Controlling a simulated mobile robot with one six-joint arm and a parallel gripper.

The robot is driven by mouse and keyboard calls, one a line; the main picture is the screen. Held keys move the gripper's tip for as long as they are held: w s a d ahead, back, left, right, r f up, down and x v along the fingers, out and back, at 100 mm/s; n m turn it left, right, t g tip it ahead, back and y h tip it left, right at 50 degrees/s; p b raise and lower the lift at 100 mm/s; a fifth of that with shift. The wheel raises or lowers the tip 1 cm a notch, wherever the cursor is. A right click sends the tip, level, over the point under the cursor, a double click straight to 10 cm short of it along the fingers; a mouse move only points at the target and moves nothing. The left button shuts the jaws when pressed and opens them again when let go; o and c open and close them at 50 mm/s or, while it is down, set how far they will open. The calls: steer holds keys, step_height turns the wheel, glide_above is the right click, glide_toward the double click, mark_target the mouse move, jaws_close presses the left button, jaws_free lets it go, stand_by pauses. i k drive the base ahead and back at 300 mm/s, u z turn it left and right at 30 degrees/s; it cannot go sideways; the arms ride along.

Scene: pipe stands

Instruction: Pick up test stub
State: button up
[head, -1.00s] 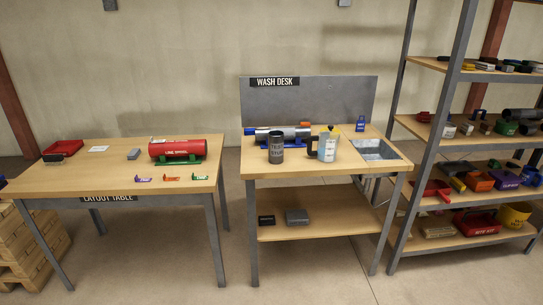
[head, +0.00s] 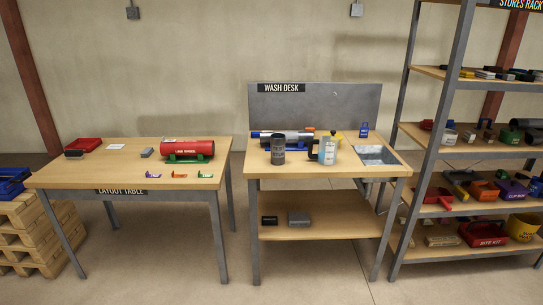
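The test stub (head: 278,150) is a dark grey upright cylinder with pale lettering on its side. It stands near the front edge of the wash desk (head: 300,170), left of a jug with a dark handle and a pale label (head: 328,151). A grey pipe with blue at its left end (head: 290,136) lies behind it on a blue support, partly hidden by the stub. My gripper is not in view.
The layout table (head: 110,175) stands to the left with a red cylinder (head: 188,150) on a green stand. The stores rack (head: 425,150) stands close at the right. A basin (head: 376,155) is set in the desk's right side. Floor in front is clear.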

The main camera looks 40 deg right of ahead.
mark_target(277, 141)
steer(key=z, duration=0.15)
steer(key=i, duration=0.95)
steer(key=u, duration=0.05)
